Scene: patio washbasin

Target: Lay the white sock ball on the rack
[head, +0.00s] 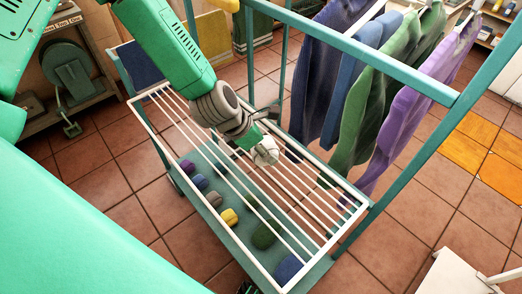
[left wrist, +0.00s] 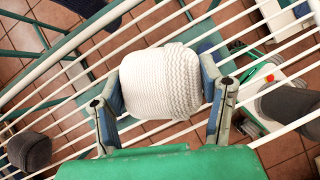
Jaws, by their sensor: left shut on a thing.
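The white sock ball (head: 265,152) is a ribbed, rounded bundle. In the left wrist view the sock ball (left wrist: 160,84) sits between the two fingers of my left gripper (left wrist: 163,92), which is shut on it from both sides. In the head view my left gripper (head: 258,143) reaches down over the middle of the rack (head: 151,114), a white frame with long parallel bars. The ball is over the bars; I cannot tell whether it touches them.
Several coloured sock balls, including a yellow one (head: 229,217), lie on the lower shelf under the bars. Garments, including a purple one (head: 412,112), hang from the teal rail (head: 375,63) at right. A white stool (head: 455,274) stands at lower right. Bars in front of the ball are clear.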

